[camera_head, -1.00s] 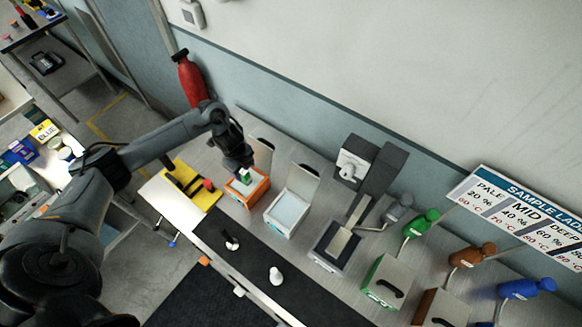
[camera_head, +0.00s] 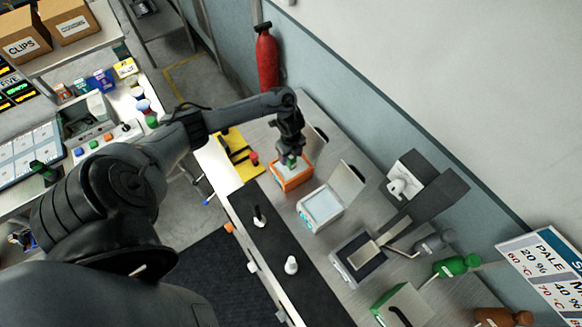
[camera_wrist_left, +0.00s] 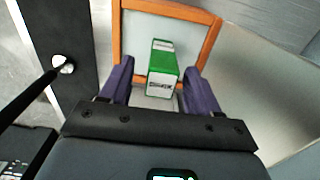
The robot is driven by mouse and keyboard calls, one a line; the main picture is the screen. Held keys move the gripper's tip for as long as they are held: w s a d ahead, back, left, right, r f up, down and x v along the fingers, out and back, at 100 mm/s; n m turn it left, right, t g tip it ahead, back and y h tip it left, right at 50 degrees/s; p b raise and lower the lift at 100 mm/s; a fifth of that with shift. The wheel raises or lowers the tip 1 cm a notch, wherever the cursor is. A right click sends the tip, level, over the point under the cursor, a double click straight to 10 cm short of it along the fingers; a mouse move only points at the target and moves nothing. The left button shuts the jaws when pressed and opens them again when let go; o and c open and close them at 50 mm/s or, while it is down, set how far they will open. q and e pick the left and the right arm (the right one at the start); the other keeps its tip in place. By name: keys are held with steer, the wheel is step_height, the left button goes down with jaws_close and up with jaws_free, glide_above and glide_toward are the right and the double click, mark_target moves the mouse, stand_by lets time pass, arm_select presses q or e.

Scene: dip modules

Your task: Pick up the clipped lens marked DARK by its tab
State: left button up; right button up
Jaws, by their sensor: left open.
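My left gripper (camera_head: 290,163) is above the orange-framed box (camera_head: 291,180) with its fingers pointing down. In the left wrist view its two purple-grey fingers (camera_wrist_left: 150,95) are apart, with a green block (camera_wrist_left: 164,62) between them. The block has a small pale label, too small to read. I see gaps beside the block, over the pale inside of the orange frame (camera_wrist_left: 208,48). I cannot tell whether the block rests in the box. No DARK marking can be read in either view, so I cannot pick out that lens. My right gripper does not show.
A white open-lidded box (camera_head: 335,205) stands just right of the orange one. A yellow holder (camera_head: 235,160) is to its left. A black mat (camera_head: 270,240) with two small pieces lies in front. A grey tray (camera_head: 355,262) and bottles are farther right.

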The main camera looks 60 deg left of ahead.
arm_select(q)
steer(key=shift+f, duration=0.95)
steer(key=shift+w, duration=0.1)
jaws_close()
steer(key=shift+r, duration=0.1)
